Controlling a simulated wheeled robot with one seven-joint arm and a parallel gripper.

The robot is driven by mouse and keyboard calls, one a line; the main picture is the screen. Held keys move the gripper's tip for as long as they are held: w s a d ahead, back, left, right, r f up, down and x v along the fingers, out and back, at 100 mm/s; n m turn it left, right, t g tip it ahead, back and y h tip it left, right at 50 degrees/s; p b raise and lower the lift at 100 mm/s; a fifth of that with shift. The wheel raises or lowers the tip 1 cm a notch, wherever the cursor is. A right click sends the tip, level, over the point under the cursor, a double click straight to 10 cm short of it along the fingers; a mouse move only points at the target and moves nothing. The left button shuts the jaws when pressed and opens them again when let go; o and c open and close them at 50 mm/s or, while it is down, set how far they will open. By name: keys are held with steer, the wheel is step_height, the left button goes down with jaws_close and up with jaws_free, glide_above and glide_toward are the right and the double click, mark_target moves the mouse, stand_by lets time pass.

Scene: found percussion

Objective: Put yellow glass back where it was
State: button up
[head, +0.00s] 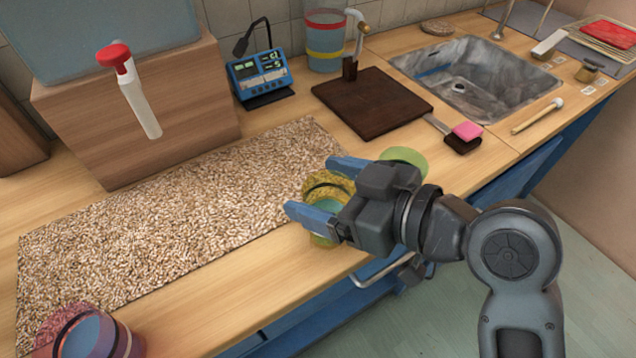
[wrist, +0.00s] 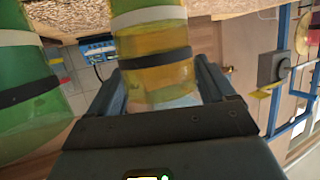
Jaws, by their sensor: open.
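The yellow glass (head: 328,180) is see-through with a dark band, at the front edge of the speckled mat, partly hidden by my gripper in the head view. My gripper (head: 311,185) is open, with one blue fingertip on each side of the glass. In the wrist view, the yellow glass (wrist: 155,65), with a pale and a dark band, stands between the fingers of my gripper (wrist: 158,85). I cannot tell whether the fingers touch it. A green glass (head: 405,158) shows behind my gripper. It is large at the left of the wrist view (wrist: 28,85).
A pink-red glass (head: 95,335) is at the lower left, by the front end of the speckled mat (head: 170,220). A white tube with a red top (head: 138,95) hangs above the mat. A dark board (head: 370,100), a blue meter (head: 260,75) and a sink (head: 470,80) are farther back.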

steer(key=v, duration=1)
steer(key=shift+s+d, duration=0.25)
steer(key=shift+r, duration=0.1)
steer(key=s+d+f+m+t+h, duration=0.5)
steer(key=s+d+f+m+h, duration=0.35)
steer(key=d+f, duration=0.3)
steer(key=s+d+r+m+t+h, duration=0.1)
steer(key=s+r+m+t+h, duration=0.1)
steer(key=s, duration=1.3)
steer(key=shift+s+d+r+m+h, duration=0.25)
steer(key=shift+d+m+h, duration=0.1)
steer(key=shift+h, duration=0.3)
